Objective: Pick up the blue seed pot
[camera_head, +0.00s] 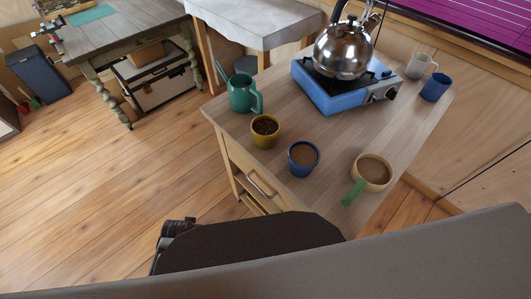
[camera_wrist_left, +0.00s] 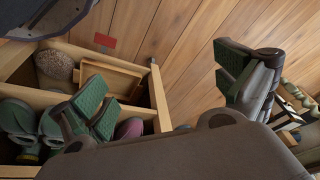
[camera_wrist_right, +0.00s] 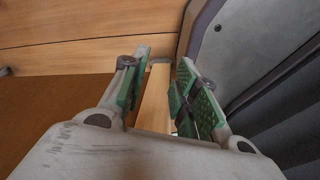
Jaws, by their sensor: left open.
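The blue seed pot (camera_head: 303,158), filled with brown soil, stands upright near the front edge of the wooden worktop (camera_head: 330,130) in the head view. It is between a yellow pot (camera_head: 265,132) and a cream mug. My left gripper (camera_wrist_left: 162,75) is wide open and empty in the left wrist view, over a wooden compartment and floor, with no blue pot between its fingers. My right gripper (camera_wrist_right: 160,85) has its fingers apart in the right wrist view; a wooden strip shows beyond the gap. Neither gripper's fingers are clear in the head view.
A cream mug (camera_head: 373,172) with a green handle stands right of the pot. A green mug (camera_head: 242,94), blue stove (camera_head: 325,95) with kettle (camera_head: 343,48), grey mug (camera_head: 420,65) and blue cup (camera_head: 435,87) stand farther back. A drawer handle (camera_head: 260,185) juts from the front.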

